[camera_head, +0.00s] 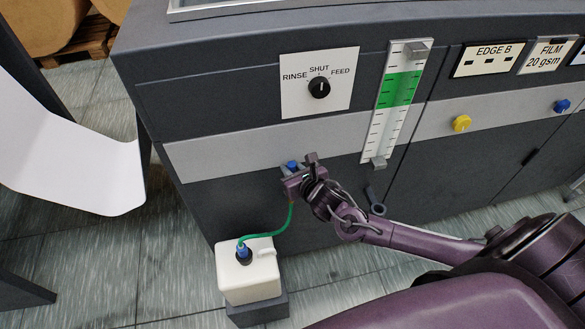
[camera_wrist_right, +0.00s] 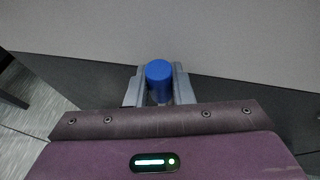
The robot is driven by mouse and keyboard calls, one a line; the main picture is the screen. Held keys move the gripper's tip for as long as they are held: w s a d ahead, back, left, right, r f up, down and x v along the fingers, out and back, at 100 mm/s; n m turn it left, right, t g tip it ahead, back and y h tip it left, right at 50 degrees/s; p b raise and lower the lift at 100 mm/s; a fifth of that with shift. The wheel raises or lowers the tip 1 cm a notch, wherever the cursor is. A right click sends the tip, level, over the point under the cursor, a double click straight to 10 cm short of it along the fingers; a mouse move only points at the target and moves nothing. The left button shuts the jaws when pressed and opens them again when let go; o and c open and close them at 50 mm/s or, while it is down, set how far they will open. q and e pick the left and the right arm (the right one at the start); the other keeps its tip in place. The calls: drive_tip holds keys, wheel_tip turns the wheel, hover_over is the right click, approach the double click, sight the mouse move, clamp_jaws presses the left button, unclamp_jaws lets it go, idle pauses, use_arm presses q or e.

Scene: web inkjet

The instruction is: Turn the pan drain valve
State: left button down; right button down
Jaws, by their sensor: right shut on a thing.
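My right gripper (camera_head: 296,172) is at the lower edge of the grey band on the machine's front. In the right wrist view, its fingers (camera_wrist_right: 159,95) are shut on the sides of a blue cylinder (camera_wrist_right: 159,73), which also shows in the head view (camera_head: 291,164). A green hose (camera_head: 285,226) runs from just below this gripper to a white canister (camera_head: 248,277). A dial (camera_head: 319,87) marked RINSE, SHUT and FEED is above; its pointer looks near SHUT. A dark lever (camera_head: 374,203) hangs low, right of the gripper. No label names the drain valve. My left gripper is not in view.
A green-and-white level gauge (camera_head: 398,95) stands on the panel right of the dial. A yellow knob (camera_head: 461,123) and a blue knob (camera_head: 562,106) sit farther right. A white sheet (camera_head: 80,165) hangs at the left. Bare floor shows left of the canister.

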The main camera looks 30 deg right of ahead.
drive_tip(key=c, duration=1.3)
unclamp_jaws()
drive_tip(key=shift+o, duration=0.2)
drive_tip(key=v, duration=0.7)
drive_tip(key=shift+s+b, duration=0.3)
drive_tip(key=shift+s, duration=0.05)
drive_tip(key=shift+r, duration=0.15)
